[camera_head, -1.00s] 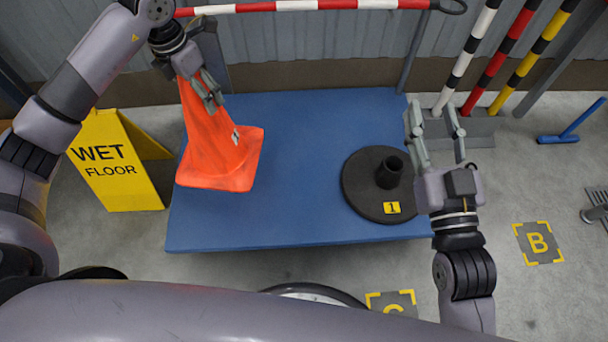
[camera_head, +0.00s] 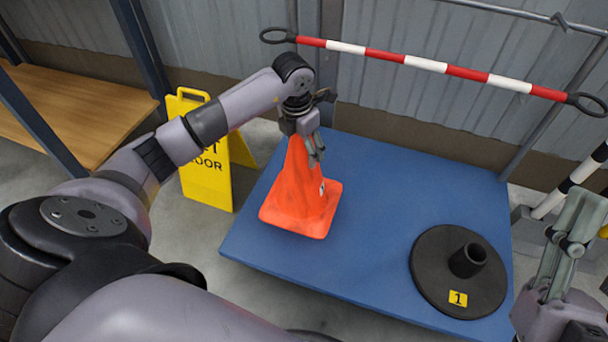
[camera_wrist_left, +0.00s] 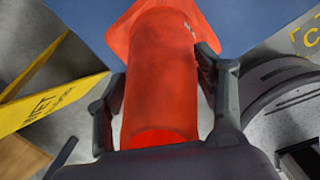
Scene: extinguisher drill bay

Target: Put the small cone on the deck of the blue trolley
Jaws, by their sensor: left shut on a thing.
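The orange cone (camera_head: 300,200) is at the left part of the blue trolley's deck (camera_head: 375,200), with its wide base down. I cannot tell whether the base touches the deck. My left gripper (camera_head: 315,150) is shut on the cone's upper part. In the left wrist view the cone (camera_wrist_left: 162,75) fills the space between the two fingers (camera_wrist_left: 165,95), with its base at the far end over the blue deck. My right gripper (camera_head: 578,220) is at the right edge, partly cut off, with its fingers apart and nothing seen between them.
A black round base (camera_head: 440,290) with a short tube and a yellow "1" label is on the deck's right part. A yellow wet floor sign (camera_head: 207,180) stands left of the trolley. A red-and-white bar (camera_head: 430,66) runs behind. The middle of the deck is clear.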

